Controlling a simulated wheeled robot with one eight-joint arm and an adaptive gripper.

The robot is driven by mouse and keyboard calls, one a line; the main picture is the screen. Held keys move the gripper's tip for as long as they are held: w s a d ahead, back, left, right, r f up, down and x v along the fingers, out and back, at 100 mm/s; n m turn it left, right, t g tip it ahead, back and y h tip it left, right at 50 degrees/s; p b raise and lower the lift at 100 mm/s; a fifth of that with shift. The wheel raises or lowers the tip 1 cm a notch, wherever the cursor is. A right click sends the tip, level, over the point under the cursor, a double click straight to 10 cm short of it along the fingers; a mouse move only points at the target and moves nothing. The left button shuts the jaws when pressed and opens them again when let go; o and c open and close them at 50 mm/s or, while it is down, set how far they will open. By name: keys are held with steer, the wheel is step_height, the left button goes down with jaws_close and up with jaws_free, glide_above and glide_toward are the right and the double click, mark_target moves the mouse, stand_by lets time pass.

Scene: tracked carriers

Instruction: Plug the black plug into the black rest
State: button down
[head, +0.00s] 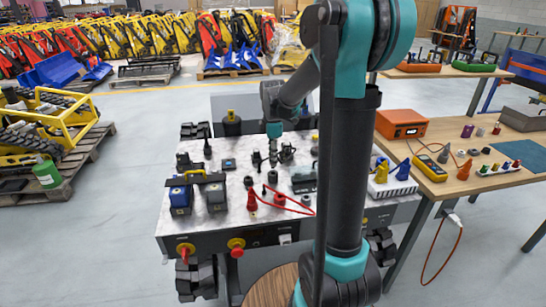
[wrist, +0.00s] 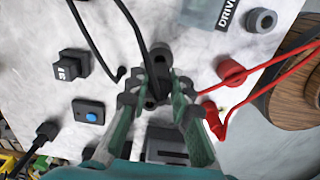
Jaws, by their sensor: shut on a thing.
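My gripper (wrist: 158,88) is shut on a black plug (wrist: 156,72) in the wrist view. A black cable runs from the plug to the upper edge of that view. In the head view my gripper (head: 273,158) is low over the middle of the marbled top, and the plug is too small to tell apart. A dark grey ring-shaped rest (wrist: 262,20) stands at the upper right of the wrist view, apart from the gripper. I cannot tell whether it is the black rest. The fingers hide the plug's lower end.
A red ring (wrist: 232,72) with a red lead lies right of my gripper. A black box with a blue button (wrist: 88,112) and a black block (wrist: 71,65) are left. A wooden bench (head: 462,180) is at the right.

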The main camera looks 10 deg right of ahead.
steer(key=shift+f, duration=1.9)
steer(key=c, duration=1.3)
jaws_free()
step_height(320, 180, up, 12)
steer(key=shift+r, duration=0.1)
